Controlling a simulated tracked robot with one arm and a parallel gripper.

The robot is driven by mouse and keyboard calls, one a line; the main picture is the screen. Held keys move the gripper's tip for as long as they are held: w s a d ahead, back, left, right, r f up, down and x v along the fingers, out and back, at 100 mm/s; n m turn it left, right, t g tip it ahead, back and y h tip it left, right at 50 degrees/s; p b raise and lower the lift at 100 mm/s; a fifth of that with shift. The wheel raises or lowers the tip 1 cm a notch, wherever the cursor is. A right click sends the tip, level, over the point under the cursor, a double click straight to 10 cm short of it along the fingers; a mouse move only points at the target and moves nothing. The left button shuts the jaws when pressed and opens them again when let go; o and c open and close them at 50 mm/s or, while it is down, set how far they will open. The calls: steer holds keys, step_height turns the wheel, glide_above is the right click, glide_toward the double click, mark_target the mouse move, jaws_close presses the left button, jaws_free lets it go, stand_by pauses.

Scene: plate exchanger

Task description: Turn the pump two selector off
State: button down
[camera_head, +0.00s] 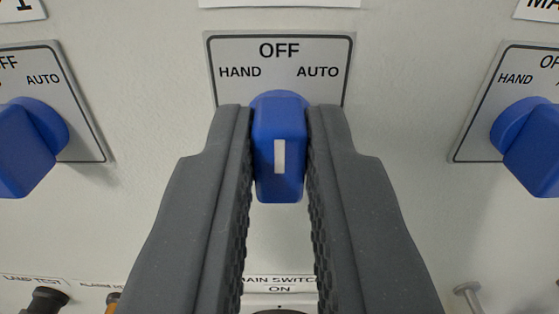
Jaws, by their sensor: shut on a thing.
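A blue selector knob (279,185) stands in the middle of the view on a panel plate (228,85) marked HAND, OFF and AUTO. Its white pointer mark (280,157) is upright and lines up with OFF at the top. My gripper (279,150) is shut on this knob, with one dark grey finger on each side of it. The label above the plate is cut off by the top edge, so I cannot read which pump it names. The fingers hide the lower corners of the plate.
A second blue selector (30,145) is at the left edge and a third (530,145) at the right edge, both tilted and partly cut off. Below are a main switch label (280,283), a dark button (47,299) and a small metal part (468,294). Bare panel lies between the selectors.

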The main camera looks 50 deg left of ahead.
steer(key=c, duration=1.4)
jaws_free()
steer(key=shift+a, duration=0.15)
steer(key=shift+c, duration=0.2)
steer(key=shift+d, duration=0.2)
steer(key=b+v, duration=0.2)
steer(key=v, duration=1.1)
steer(key=shift+s+d+b, duration=0.15)
steer(key=shift+d+b, duration=0.05)
steer(key=shift+b, duration=0.15)
steer(key=shift+f, duration=0.2)
